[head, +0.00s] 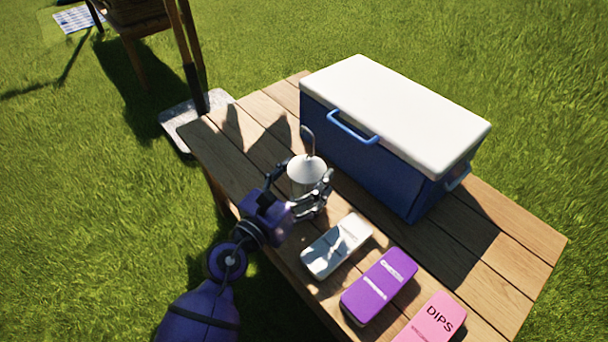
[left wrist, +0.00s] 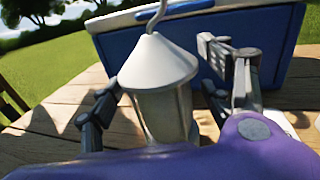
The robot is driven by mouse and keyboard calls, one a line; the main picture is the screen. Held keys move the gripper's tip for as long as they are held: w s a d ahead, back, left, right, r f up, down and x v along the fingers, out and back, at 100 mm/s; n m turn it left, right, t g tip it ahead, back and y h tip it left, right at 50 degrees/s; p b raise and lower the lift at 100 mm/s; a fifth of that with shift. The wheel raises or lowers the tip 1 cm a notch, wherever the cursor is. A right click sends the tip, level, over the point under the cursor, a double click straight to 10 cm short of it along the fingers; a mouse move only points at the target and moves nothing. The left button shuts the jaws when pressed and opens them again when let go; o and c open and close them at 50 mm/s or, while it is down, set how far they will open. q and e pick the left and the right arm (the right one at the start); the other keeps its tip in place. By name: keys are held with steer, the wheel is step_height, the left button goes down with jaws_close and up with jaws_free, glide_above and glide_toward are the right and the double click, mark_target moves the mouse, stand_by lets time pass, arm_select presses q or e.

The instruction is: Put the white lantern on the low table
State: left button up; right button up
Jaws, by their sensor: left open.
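The white lantern (head: 307,170) has a cone-shaped top, a clear body and a hook handle. It stands upright on the wooden table (head: 255,125), in front of the cooler. My left gripper (head: 300,192) is open, with its fingers on either side of the lantern's body. In the left wrist view the lantern (left wrist: 160,85) stands between the two open fingers (left wrist: 165,105), with a gap visible on the left side. Whether this wooden table is the low table, I cannot tell. My right gripper is not in view.
A blue cooler (head: 375,150) with a white lid stands right behind the lantern. A white case (head: 337,245), a purple case (head: 379,285) and a pink "DIPS" box (head: 436,320) lie nearer me. A stone slab (head: 180,125) and wooden furniture (head: 150,25) stand on grass at upper left.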

arm_select(q)
steer(key=shift+r, duration=0.15)
steer(key=shift+s+a, duration=0.2)
steer(key=v, duration=1.1)
steer(key=shift+s, duration=0.2)
